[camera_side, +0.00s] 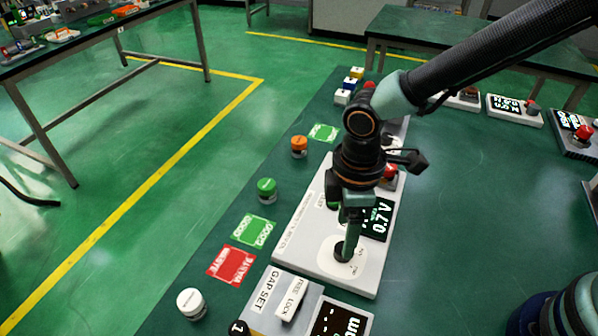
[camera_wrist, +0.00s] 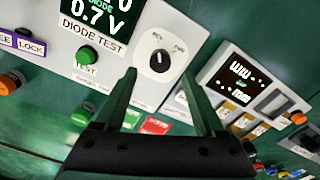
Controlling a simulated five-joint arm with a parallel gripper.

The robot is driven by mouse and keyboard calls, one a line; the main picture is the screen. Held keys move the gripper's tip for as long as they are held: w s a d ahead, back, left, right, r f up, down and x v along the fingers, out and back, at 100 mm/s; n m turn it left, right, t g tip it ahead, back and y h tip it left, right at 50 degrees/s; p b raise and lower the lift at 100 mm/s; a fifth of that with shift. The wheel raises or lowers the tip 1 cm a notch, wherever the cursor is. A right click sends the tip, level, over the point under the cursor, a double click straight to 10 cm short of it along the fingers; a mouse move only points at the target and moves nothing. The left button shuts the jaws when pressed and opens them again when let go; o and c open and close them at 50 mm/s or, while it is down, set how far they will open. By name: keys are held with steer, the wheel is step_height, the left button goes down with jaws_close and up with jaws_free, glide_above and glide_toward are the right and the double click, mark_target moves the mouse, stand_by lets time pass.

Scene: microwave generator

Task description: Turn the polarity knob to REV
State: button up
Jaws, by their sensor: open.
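The polarity knob (camera_wrist: 158,62) is a small black dial with a white mark, on a white round plate with small labels at its upper left and upper right. The labels are too small to read surely, and the mark points roughly upward between them. The knob is on the white diode test panel (camera_side: 312,232); in the side view its white plate (camera_side: 335,266) shows, with my gripper over it. My gripper (camera_side: 346,248) points down at the plate. In the wrist view my gripper (camera_wrist: 159,76) is open, its fingers on either side of the knob; contact cannot be told.
The panel has a 0.7 V display (camera_side: 378,218) and a green TEST button (camera_wrist: 85,55). A GAP SET unit (camera_side: 290,300) stands close to the panel's near end. Green (camera_side: 266,190), orange (camera_side: 299,147) and white (camera_side: 191,303) buttons stand at left. Open mat lies to the right.

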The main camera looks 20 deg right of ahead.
step_height(320, 180, up, 7)
steer(key=shift+r, duration=0.2)
stand_by(0.3)
steer(key=d+r+m+t, duration=0.2)
steer(key=d+r+m, duration=0.3)
steer(key=d, duration=0.7)
steer(key=s+d+r+m+t, duration=0.1)
steer(key=d+r+m+t, duration=0.2)
steer(key=d+m, duration=0.5)
steer(key=d+r, duration=0.1)
steer(key=d, duration=0.4)
steer(key=shift+s+r+m+t, duration=0.15)
steer(key=shift+r+m+t, duration=0.15)
steer(key=shift+r+m, duration=0.1)
